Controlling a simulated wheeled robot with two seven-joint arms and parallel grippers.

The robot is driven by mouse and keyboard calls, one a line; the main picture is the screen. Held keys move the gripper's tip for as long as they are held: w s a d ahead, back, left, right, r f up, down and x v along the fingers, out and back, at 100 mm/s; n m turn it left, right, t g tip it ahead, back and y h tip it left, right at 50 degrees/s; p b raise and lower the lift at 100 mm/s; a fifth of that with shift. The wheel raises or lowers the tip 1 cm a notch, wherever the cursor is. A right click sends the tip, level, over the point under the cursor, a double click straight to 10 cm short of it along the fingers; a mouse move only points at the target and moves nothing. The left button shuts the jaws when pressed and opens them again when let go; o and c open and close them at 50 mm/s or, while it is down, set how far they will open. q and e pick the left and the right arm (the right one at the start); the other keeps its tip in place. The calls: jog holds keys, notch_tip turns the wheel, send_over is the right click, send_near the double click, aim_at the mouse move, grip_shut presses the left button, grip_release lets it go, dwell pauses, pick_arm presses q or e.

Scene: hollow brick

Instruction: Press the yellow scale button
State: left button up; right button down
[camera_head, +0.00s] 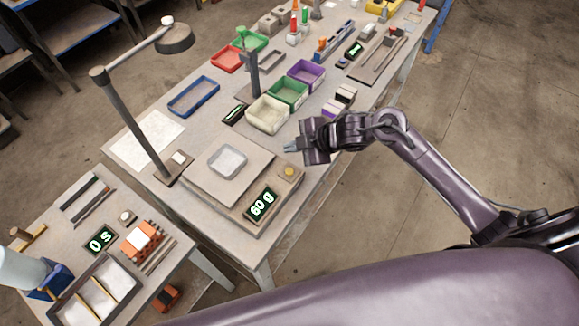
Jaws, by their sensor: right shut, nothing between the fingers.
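The scale (205,187) sits near the front of the long table, with a small pale tray (228,160) on its plate. Its display (262,204) reads 60 g. The yellow scale button (289,172) is on the scale's right side, beyond the display, and is uncovered. My right gripper (289,147) comes in from the right, shut and empty. In the picture its tips are just above the yellow button, apart from it; the exact height gap is hard to judge. No left gripper can be made out.
A lamp (175,38) on a post stands left of the scale. Coloured bins, including a white bin (268,115) and a green bin (287,92), stand behind it. A lower table at the left holds a timer (100,240) reading 0 s and an orange hollow brick (142,240).

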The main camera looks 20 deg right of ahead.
aim_at(293, 172)
jog(key=shift+s+d+r+n, duration=0.1)
jog(key=shift+r+n, duration=0.3)
jog(key=shift+r, duration=0.05)
jog(key=shift+f, duration=0.1)
notch_tip(293, 172, down, 8)
jog(key=b, duration=0.7)
jog(key=shift+f, duration=0.1)
jog(key=shift+f+b, duration=0.25)
jog(key=shift+b, duration=0.15)
dwell(1.3)
jog(key=shift+f, duration=0.4)
